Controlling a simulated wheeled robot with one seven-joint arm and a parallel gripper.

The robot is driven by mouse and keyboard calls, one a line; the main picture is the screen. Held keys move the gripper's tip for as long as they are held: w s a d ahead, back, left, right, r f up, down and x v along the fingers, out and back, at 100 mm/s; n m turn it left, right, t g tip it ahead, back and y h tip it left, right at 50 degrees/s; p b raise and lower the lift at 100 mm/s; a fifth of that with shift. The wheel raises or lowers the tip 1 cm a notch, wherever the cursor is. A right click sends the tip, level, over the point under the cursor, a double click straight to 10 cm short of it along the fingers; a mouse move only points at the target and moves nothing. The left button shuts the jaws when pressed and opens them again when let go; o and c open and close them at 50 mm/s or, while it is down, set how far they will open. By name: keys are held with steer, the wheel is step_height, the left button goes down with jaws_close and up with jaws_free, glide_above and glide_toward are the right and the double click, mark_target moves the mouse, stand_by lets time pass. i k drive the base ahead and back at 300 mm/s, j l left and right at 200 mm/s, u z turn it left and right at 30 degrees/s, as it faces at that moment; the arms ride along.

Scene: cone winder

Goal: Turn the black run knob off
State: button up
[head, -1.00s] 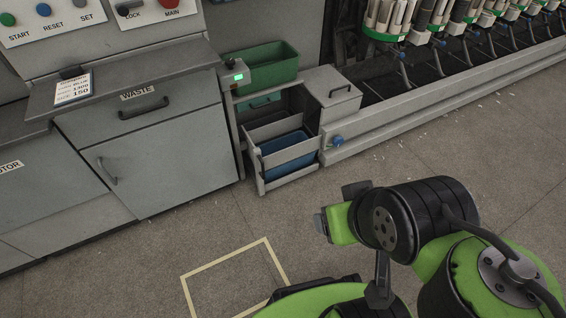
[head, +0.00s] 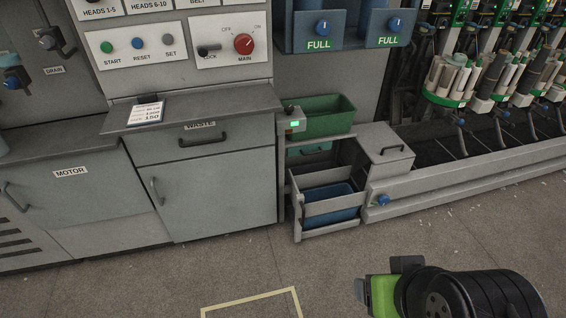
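I cannot pick out a knob labelled run. A black lever or knob (head: 208,50) marked LOCK sits on the white switch panel (head: 229,59). To its right is a red MAIN knob (head: 244,43) with OFF and ON marks. A small grey box (head: 292,123) with a lit green display stands beside the green bin, with a small dark part on top that is too small to make out. The green and dark end of my arm (head: 378,288) shows at the lower right, far from the panels; its fingers cannot be made out, and it touches nothing.
START, RESET and SET buttons (head: 139,43) sit left of the switch panel. A grey counter (head: 190,110) juts out below. A green bin (head: 325,117), an open drawer with a blue bin (head: 329,205) and a low rail (head: 470,180) stand right. The floor (head: 230,265) in front is clear.

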mark_target(288, 108)
steer(key=i+l+u, duration=0.15)
steer(key=i+u, duration=0.15)
steer(key=u, duration=0.15)
steer(key=i+l+u, duration=0.25)
steer(key=u, duration=0.2)
steer(key=i+l+u, duration=0.2)
steer(key=l+u, duration=0.25)
steer(key=i+l+u, duration=0.15)
steer(key=l+u, duration=0.15)
steer(key=u, duration=0.15)
steer(key=l+u, duration=0.9)
